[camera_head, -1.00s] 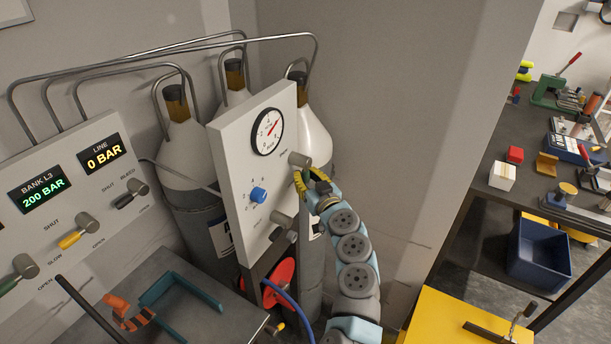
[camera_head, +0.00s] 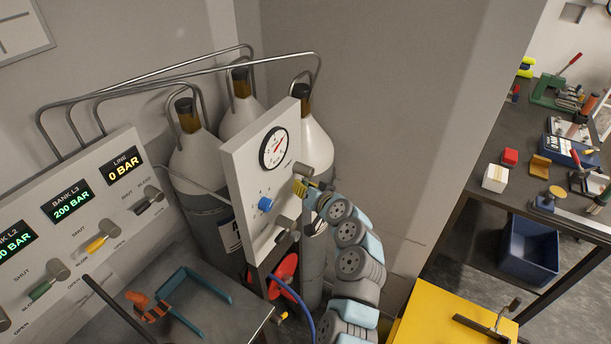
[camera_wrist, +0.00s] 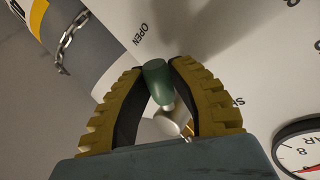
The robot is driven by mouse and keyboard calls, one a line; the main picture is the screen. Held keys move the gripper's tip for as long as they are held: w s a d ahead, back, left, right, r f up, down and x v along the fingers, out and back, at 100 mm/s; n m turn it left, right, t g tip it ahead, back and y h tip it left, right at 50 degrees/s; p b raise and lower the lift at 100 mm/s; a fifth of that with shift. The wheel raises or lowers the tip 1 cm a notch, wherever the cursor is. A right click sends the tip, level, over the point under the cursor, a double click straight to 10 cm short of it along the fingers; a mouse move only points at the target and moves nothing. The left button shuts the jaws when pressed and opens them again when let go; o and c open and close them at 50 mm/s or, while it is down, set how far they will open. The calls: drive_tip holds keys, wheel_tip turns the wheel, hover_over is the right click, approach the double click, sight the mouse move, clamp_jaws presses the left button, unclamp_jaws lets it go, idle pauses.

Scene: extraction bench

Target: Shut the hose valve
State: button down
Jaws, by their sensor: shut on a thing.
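The upright white panel (camera_head: 238,165) carries a round gauge (camera_head: 274,148), a blue knob (camera_head: 265,204) and two metal valve hubs. My gripper (camera_head: 299,187) is at the upper hub (camera_head: 304,170), on the panel's right side. In the wrist view my yellow ribbed fingers (camera_wrist: 158,90) are closed around a green valve lever (camera_wrist: 157,75), which stands out from a metal hub (camera_wrist: 172,121). The lever tip points towards the printed word OPEN (camera_wrist: 149,33). Another label, starting with S, is partly hidden behind the right finger.
Gas cylinders (camera_head: 192,158) stand behind the panel. The lower hub (camera_head: 285,225) is below my gripper. A red disc (camera_head: 285,268) and blue hose (camera_head: 302,308) hang underneath. A second panel (camera_head: 75,235) with displays and levers is at left. A yellow table (camera_head: 430,318) stands at right.

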drive_tip(key=shift+s+a+r+m+g+p, duration=0.2)
drive_tip(key=shift+r+m+g+p, duration=0.2)
drive_tip(key=shift+m+g+p, duration=0.15)
drive_tip(key=shift+s+a+r+m+g+p, duration=0.1)
drive_tip(key=shift+s+r+m+g+p, duration=0.1)
drive_tip(key=shift+r+m+g+p, duration=0.3)
drive_tip(key=shift+s+a+r+m+g+y, duration=0.15)
drive_tip(key=shift+m+g+y, duration=0.1)
drive_tip(key=shift+m+g, duration=0.25)
drive_tip(key=shift+s+r+m+g+y, duration=0.1)
drive_tip(key=shift+m+g+y, duration=0.15)
drive_tip(key=shift+m+g, duration=0.15)
drive_tip(key=shift+s+a+r+m+g+y+b, duration=0.15)
drive_tip(key=shift+r+m+g+y+b, duration=0.4)
drive_tip(key=shift+m+g+b, duration=0.5)
drive_tip(key=shift+r+g, duration=0.2)
drive_tip(key=shift+g, duration=0.1)
drive_tip(key=c, duration=0.8)
unclamp_jaws()
drive_tip(key=shift+c, duration=0.2)
